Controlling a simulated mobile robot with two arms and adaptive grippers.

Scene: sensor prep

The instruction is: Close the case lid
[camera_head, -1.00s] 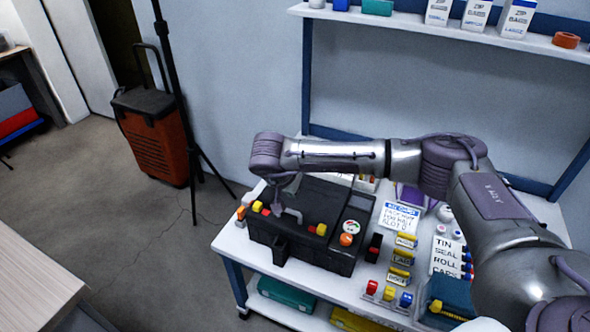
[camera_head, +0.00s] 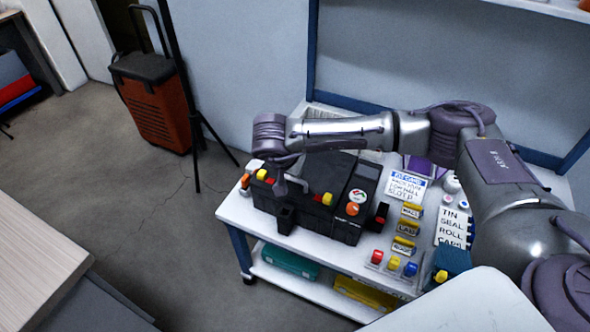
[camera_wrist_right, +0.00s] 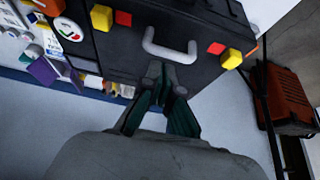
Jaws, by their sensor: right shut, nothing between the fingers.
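The black case (camera_head: 300,222) stands on the white cart. Its dark lid (camera_head: 330,172) looks down on the body; I cannot tell whether a gap remains at the front. The grey handle (camera_wrist_right: 168,52) is at the front, with red and yellow blocks on both sides in the right wrist view. My right gripper (camera_head: 281,191) is at the case's front side by the handle. In the right wrist view its fingertips (camera_wrist_right: 167,80) are together and empty, close to the handle; I cannot tell whether they touch the case. My left gripper is not in view.
On the cart, labelled yellow holders (camera_head: 406,228), coloured knobs (camera_head: 393,262) and a text card (camera_head: 402,190) stand right of the case. A tripod (camera_head: 183,85) and an orange wheeled box (camera_head: 155,108) stand at the left. The floor between is clear.

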